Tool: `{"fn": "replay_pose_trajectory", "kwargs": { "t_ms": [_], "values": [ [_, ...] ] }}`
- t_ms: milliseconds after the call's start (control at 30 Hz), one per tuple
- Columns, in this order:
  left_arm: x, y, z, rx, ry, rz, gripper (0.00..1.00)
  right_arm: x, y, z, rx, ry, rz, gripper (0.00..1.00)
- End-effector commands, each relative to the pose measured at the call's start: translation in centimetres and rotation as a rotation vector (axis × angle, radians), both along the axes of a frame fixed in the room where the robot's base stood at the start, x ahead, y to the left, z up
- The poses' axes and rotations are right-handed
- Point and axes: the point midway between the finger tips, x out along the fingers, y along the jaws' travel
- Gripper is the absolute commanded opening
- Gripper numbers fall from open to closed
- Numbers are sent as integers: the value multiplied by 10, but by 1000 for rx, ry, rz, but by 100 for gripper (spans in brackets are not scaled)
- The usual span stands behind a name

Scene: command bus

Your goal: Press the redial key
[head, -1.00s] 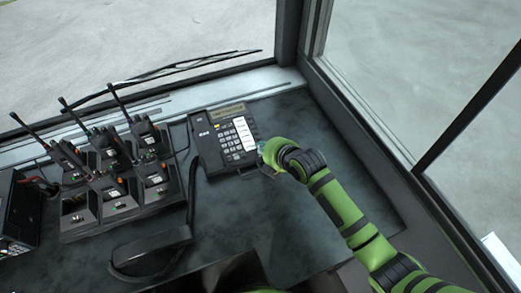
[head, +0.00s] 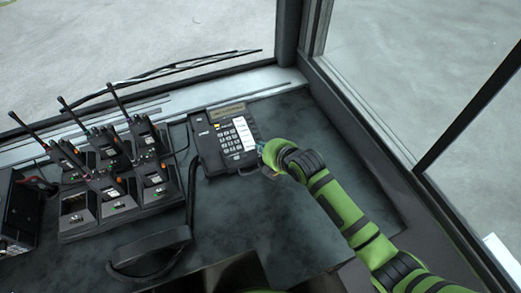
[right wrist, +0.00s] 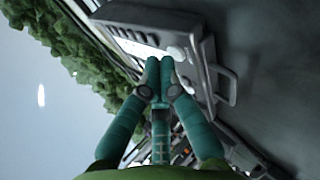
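The redial key cannot be made out. My right gripper (head: 262,152) is at the phone's lower right edge. In the right wrist view, its teal fingers (right wrist: 159,78) are shut together with nothing between them. Their tips are close to the phone (right wrist: 205,50), overlapping its key face; contact cannot be told. My left gripper is out of view.
A rack of handheld radios (head: 120,203) with upright antennas stands left of the phone. A black handset-like piece (head: 150,247) lies on the desk in front. Windows and their frames (head: 345,95) close off the back and right. The desk right of the phone is clear.

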Motion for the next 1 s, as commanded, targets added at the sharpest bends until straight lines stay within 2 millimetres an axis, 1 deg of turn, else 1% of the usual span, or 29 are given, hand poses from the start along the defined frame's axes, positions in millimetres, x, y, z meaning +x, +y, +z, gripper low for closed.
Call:
{"fn": "replay_pose_trajectory", "kwargs": {
  "t_ms": [467,733,867,1000],
  "values": [
    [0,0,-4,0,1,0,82,1,0,-6,-1,-1,0,0],
    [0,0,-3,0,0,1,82,1,0,-6,-1,0,1,0],
    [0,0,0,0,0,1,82,1,0,-2,-2,0,0,0],
    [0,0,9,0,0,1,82,0,-1,5,-2,0,0,0]
  ]
}}
